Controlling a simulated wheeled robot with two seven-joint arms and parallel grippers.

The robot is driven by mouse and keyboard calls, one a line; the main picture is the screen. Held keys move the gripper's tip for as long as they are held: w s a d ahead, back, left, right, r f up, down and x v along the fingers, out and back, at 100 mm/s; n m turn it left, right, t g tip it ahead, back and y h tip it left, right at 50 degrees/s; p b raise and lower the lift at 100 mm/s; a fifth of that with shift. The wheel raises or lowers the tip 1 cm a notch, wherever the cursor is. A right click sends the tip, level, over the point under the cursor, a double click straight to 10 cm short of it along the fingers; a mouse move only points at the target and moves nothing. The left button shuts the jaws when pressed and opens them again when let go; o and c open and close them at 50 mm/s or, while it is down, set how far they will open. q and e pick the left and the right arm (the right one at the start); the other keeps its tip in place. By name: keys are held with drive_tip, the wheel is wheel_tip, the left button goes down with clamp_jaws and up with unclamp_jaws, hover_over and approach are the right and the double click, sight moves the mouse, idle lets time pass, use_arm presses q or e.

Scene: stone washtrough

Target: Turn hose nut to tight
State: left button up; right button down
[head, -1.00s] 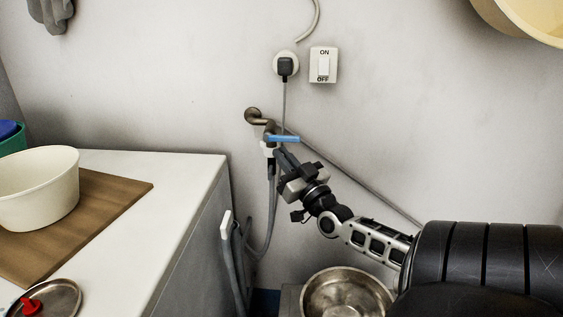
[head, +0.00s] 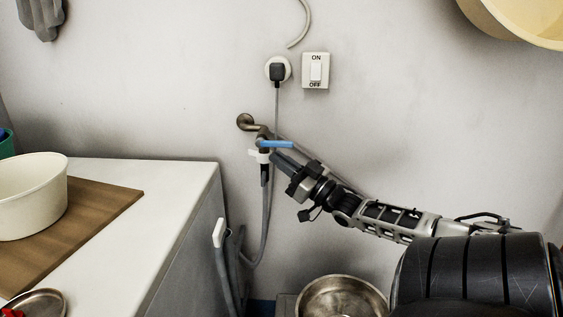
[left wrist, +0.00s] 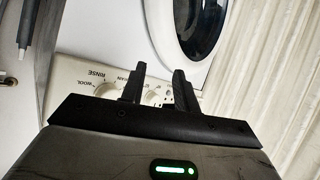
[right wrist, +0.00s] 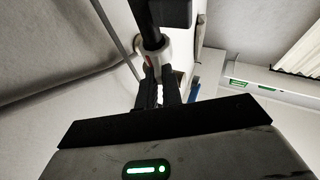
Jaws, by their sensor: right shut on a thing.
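The white hose nut (head: 259,156) sits under the tap (head: 262,132) on the wall, at the top of the grey hose (head: 266,205). A small white wing sticks out on its left. My right gripper (head: 276,159) reaches the nut from the right and is shut on it. In the right wrist view the right gripper's fingers (right wrist: 158,90) close on a white part below the nut's round body (right wrist: 155,55), which bears a small red mark. The fingers hide part of the nut. My left gripper (left wrist: 156,84) is open and empty, away from the tap.
The tap's blue lever (head: 278,144) lies just above my right fingers. A plug (head: 277,71) and switch (head: 316,70) are above. A counter (head: 170,190) stands left, with a steel bowl (head: 343,299) low down. The left wrist view faces a washing machine panel (left wrist: 85,75).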

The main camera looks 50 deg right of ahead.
use_arm(q)
drive_tip(key=shift+w, duration=0.15)
use_arm(e)
drive_tip(key=c, duration=1.6)
unclamp_jaws()
drive_tip(key=shift+o, duration=0.2)
use_arm(q)
drive_tip(key=shift+r+p, duration=0.4)
drive_tip(key=shift+p, duration=0.5)
use_arm(e)
drive_tip(key=v, duration=1.6)
drive_tip(key=shift+w, duration=0.1)
